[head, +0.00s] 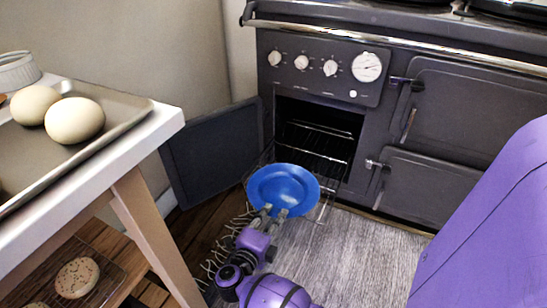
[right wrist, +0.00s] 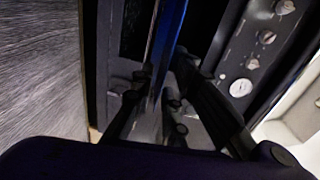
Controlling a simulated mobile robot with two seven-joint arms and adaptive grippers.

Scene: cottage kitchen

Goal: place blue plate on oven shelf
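The blue plate (head: 283,186) is in front of the open oven in the head view. My right gripper (head: 269,212) is shut on its near rim. In the right wrist view the plate (right wrist: 166,45) shows edge-on between the fingers (right wrist: 160,105). Wire oven shelves (head: 322,130) show inside the dark oven opening. A wire rack (head: 324,208) also sticks out of the oven low down, partly hidden behind the plate. I cannot tell whether the plate touches this rack. My left gripper is not in view.
The oven door (head: 212,152) stands open to the left of the opening. A white table (head: 140,130) with a tray (head: 125,112) of egg-like things is at the left. Closed oven doors (head: 430,185) are to the right. The grey floor mat (head: 370,260) is clear.

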